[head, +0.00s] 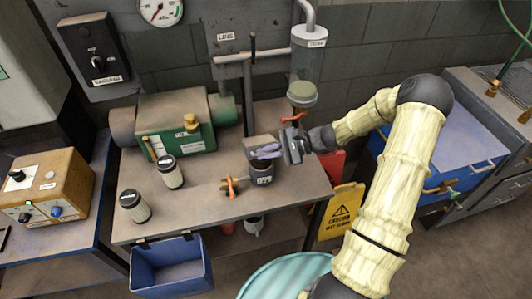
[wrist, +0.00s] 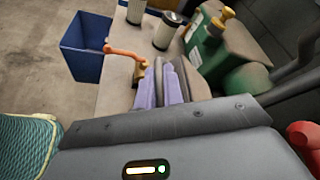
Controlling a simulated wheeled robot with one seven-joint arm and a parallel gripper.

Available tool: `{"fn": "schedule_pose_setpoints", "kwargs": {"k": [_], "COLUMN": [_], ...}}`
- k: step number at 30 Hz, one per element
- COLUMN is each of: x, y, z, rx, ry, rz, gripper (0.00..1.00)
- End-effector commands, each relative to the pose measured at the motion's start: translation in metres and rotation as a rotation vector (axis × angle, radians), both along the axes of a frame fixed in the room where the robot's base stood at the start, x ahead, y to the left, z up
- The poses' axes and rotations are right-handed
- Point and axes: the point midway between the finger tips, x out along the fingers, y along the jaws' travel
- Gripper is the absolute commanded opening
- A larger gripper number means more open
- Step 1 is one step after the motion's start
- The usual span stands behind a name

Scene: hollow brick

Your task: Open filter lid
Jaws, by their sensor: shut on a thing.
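The filter (head: 262,178) is a dark cylinder with a white label on the middle table's front part. Its lid (head: 257,142) is a grey-brown piece at the top. My gripper (head: 267,152) comes in from the right, and its purple fingers are shut on the lid. In the wrist view the fingers (wrist: 162,88) lie close together with a grey part of the lid (wrist: 190,78) beside them. The fingers hide much of the lid and the filter's rim, so I cannot tell how far the lid is raised.
An orange-handled valve (head: 231,186) sticks out left of the filter. Two small canisters (head: 170,172) and a green pump (head: 178,125) stand further left. A glass cylinder (head: 305,70) and pipe rise behind. A blue bin (head: 170,265) hangs at the table's front.

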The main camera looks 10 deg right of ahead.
Motion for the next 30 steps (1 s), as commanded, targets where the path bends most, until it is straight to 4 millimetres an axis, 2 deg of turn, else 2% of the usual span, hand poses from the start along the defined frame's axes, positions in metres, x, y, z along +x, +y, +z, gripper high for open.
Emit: {"fn": "schedule_pose_setpoints", "kwargs": {"k": [1,2,3,11,16,20,30], "x": [0.001,0.001,0.000,0.000,-0.001,-0.004,-0.016], "y": [-0.001,-0.001,-0.001,-0.001,-0.010,-0.028,-0.092], "z": [0.000,0.000,0.000,0.000,0.002,0.008,0.029], "rx": [-0.001,-0.001,-0.001,0.000,-0.002,-0.003,-0.004], "ry": [-0.001,-0.001,-0.001,0.000,-0.001,-0.003,-0.003], "rz": [-0.002,-0.002,-0.002,-0.001,-0.005,-0.004,-0.005], "gripper": [0.11,0.17,0.18,0.18,0.18,0.18,0.18]}}
